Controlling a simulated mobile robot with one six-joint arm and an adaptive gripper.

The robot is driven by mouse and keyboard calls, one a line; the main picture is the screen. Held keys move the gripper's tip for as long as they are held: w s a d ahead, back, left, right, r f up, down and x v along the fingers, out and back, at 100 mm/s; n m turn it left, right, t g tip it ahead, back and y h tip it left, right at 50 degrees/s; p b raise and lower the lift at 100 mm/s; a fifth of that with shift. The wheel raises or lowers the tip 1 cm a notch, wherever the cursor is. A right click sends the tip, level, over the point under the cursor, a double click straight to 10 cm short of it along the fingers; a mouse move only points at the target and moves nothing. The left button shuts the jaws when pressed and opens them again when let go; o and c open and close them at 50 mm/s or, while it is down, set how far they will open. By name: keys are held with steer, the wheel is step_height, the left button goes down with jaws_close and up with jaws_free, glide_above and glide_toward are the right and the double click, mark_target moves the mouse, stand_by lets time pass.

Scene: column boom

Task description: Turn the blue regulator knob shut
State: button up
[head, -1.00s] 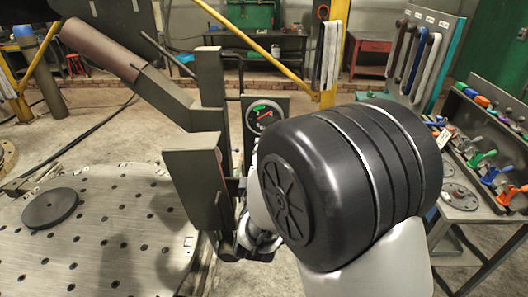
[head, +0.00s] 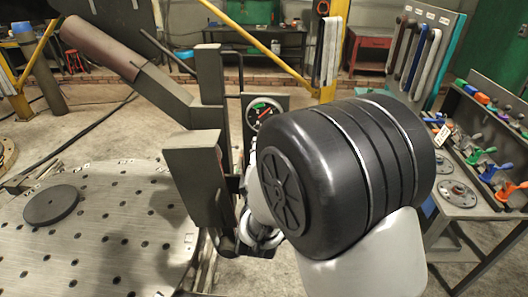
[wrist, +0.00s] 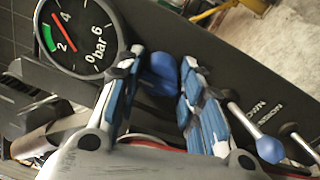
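The blue regulator knob (wrist: 162,74) shows in the wrist view between the two blue-padded fingers of my gripper (wrist: 162,62). The fingers stand on either side of the knob, close to it; I cannot tell whether both touch it. A round black gauge (wrist: 75,36), marked in bar, is beside the left finger. Its red needle points between 2 and 4, near the green arc. The gauge also shows in the head view (head: 263,112). There my black and grey arm hides the knob and most of my gripper.
A blue ball-ended lever (wrist: 268,149) is right of the right finger, near a dark lettered panel. Dark steel posts (head: 197,180) and a perforated round table (head: 110,225) stand left of my arm. A bench with coloured-handled valves (head: 480,160) is at the right.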

steer(key=o, duration=0.4)
steer(key=s, duration=0.8)
steer(key=shift+f, duration=0.2)
stand_by(0.3)
steer(key=s+d+f+m+g+b, duration=0.1)
steer(key=s+d+m+g, duration=0.3)
steer(key=s, duration=0.4)
steer(key=s+d+f+m+g+b, duration=0.2)
steer(key=s+d+m+g, duration=0.3)
steer(key=s+d+m, duration=0.2)
steer(key=s+d+f+m+g+b, duration=0.1)
steer(key=s+d+m+g+b, duration=0.1)
steer(key=s+d+m+g, duration=0.3)
steer(key=shift+s+d+f+m, duration=0.15)
steer(key=shift+s+m, duration=0.9)
steer(key=shift+s, duration=0.6)
steer(key=shift+s+d+f+m, duration=0.15)
steer(key=shift+s+m, duration=0.9)
steer(key=shift+s, duration=0.55)
